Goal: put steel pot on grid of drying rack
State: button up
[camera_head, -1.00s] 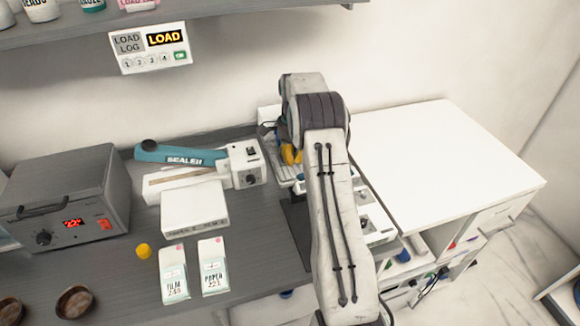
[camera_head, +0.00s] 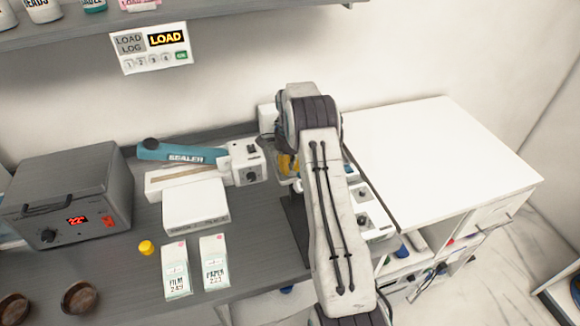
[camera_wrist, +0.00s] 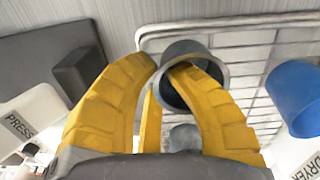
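The steel pot (camera_wrist: 186,50) is a small dark grey open cylinder, tilted, at the top middle of the wrist view. My gripper (camera_wrist: 165,68) has yellow fingers that close around the pot's left wall. The right finger reaches inside the pot's mouth and the left finger lies outside it. The drying rack's grid (camera_wrist: 250,55) of pale bars lies behind and right of the pot. I cannot tell whether the pot touches it. In the head view my gripper (camera_head: 287,163) shows only as a bit of yellow beside my arm, which hides the pot and most of the rack.
A blue cup (camera_wrist: 296,97) stands at the right of the grid. A dark block (camera_wrist: 80,72) and a PRESS label (camera_wrist: 18,125) are at the left. In the head view, a sealer (camera_head: 185,153) is left of my arm and a bare white countertop (camera_head: 440,155) is right.

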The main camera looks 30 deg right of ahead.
jog(key=o, duration=0.3)
jog(key=shift+r, duration=0.15)
notch_tip(320, 180, up, 12)
jog(key=shift+f+b, duration=0.2)
jog(key=shift+b, duration=0.4)
jog(key=s+a+r+n+t, duration=0.3)
jog(key=s+a+r+n, duration=0.7)
jog(key=s+a+r, duration=0.4)
jog(key=shift+s+a+f+n+t, duration=0.5)
jog(key=shift+s+a+n, duration=0.9)
jog(key=shift+s, duration=1.7)
jog(key=shift+s+a+f+n+t, duration=0.15)
jog(key=shift+s+a+f+n, duration=1.15)
jog(key=shift+s, duration=1.75)
jog(key=shift+s+a+n+t, duration=0.35)
jog(key=shift+s+a+n, duration=0.6)
jog(key=shift+s+n, duration=1.55)
